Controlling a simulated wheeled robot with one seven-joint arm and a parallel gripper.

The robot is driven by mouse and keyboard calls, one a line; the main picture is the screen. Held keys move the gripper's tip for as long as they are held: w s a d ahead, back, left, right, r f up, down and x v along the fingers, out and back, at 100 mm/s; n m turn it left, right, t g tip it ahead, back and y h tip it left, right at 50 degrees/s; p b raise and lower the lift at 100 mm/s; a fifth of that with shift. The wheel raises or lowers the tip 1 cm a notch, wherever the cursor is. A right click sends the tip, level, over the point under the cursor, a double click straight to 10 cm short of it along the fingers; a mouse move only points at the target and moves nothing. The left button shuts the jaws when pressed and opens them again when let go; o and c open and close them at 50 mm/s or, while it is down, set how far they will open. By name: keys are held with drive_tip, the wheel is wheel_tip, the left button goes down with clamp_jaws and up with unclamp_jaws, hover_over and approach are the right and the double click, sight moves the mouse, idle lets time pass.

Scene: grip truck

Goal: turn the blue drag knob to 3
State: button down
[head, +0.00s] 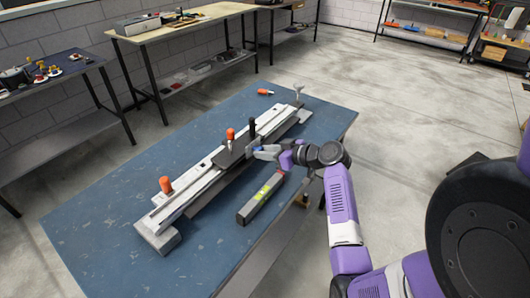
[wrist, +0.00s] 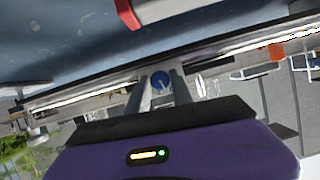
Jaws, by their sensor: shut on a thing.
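The blue drag knob (wrist: 160,80) shows in the wrist view as a small blue disc with a pale pointer line. My gripper (wrist: 160,88) has one finger on each side of it and is shut on it. Any numbers around the knob are too small to read. In the head view my gripper (head: 263,152) reaches from the right to the side of the dark carriage (head: 236,150) on the long grey rail (head: 196,178). The knob itself cannot be made out there, behind the fingers.
The rail stands on a blue table (head: 100,222) with orange handles (head: 166,184) and a black upright handle (head: 252,128) rising from it. A long grey box with a yellow-green label (head: 246,210) lies below my gripper. An orange-handled tool (head: 265,92) lies at the back.

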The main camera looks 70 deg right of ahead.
drive_tip(key=m+y, duration=0.1)
drive_tip(key=m, duration=0.1)
drive_tip(key=shift+d+m+t+y, duration=0.15)
drive_tip(key=shift+m+t+y, duration=0.15)
drive_tip(key=shift+m+y, duration=0.1)
drive_tip(key=m, duration=0.1)
drive_tip(key=m+y+b, duration=0.1)
drive_tip(key=shift+d+f+m+t+y, duration=0.1)
drive_tip(key=shift+f+m+t+y, duration=0.05)
drive_tip(key=shift+m+t+y, duration=0.2)
drive_tip(key=shift+d+f+m+t+y, duration=0.1)
drive_tip(key=shift+m+t+y, duration=0.4)
drive_tip(key=shift+m, duration=0.75)
drive_tip(key=shift+s+f+m+t+y+b, duration=0.1)
drive_tip(key=shift+m+t+y+b, duration=0.45)
drive_tip(key=shift+m, duration=0.95)
drive_tip(key=c, duration=1.1)
unclamp_jaws()
drive_tip(key=shift+c, duration=0.2)
